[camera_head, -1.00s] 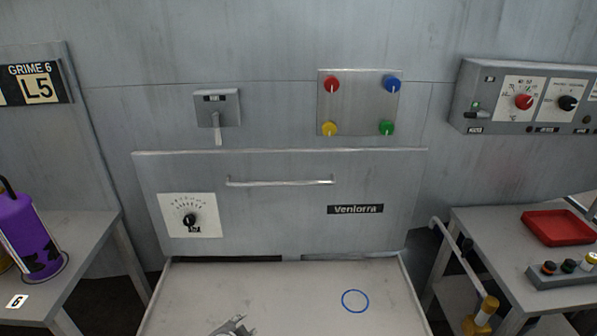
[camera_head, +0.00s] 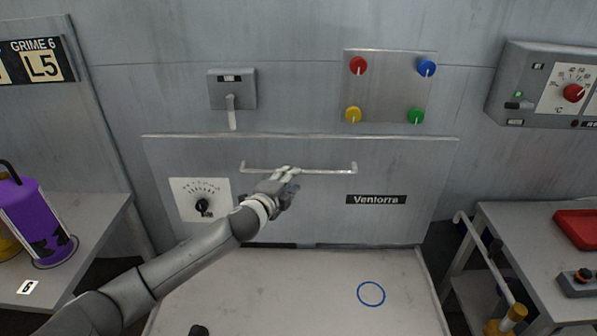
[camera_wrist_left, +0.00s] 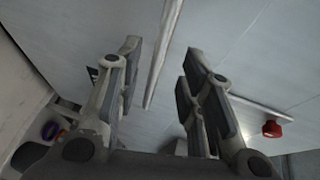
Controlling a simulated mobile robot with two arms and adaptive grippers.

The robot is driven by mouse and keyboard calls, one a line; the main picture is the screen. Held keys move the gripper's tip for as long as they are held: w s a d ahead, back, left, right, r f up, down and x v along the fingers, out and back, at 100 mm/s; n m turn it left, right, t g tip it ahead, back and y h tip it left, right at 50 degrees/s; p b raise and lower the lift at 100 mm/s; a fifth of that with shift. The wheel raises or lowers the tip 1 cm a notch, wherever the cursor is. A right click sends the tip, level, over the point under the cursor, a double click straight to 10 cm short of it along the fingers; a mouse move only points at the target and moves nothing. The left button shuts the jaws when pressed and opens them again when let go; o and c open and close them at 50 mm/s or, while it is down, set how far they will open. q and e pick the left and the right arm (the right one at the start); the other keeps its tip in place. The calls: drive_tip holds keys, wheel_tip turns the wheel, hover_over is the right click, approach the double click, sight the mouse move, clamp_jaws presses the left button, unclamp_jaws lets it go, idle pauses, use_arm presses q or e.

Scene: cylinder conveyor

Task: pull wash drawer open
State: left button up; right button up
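The wash drawer (camera_head: 300,210) is a wide grey front panel marked "Venlorra", with a dial at its left. It looks shut. Its handle (camera_head: 325,170) is a thin horizontal metal bar near the panel's top. My left gripper (camera_head: 290,178) is at the handle's left-middle part and hides a little of it. In the left wrist view its two fingers (camera_wrist_left: 160,68) are spread apart, with the handle bar (camera_wrist_left: 160,55) showing in the gap between them. Neither finger clearly touches the bar. My right gripper is not in view.
A lever (camera_head: 231,112) and a panel with coloured knobs (camera_head: 388,88) are above the drawer. A pale worktop (camera_head: 290,285) with a blue ring lies below. A purple canister (camera_head: 38,222) stands on the left table. A red tray (camera_head: 580,228) is on the right table.

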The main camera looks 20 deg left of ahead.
sight(300, 155)
use_arm(q)
drive_tip(key=shift+x, duration=3.25)
clamp_jaws()
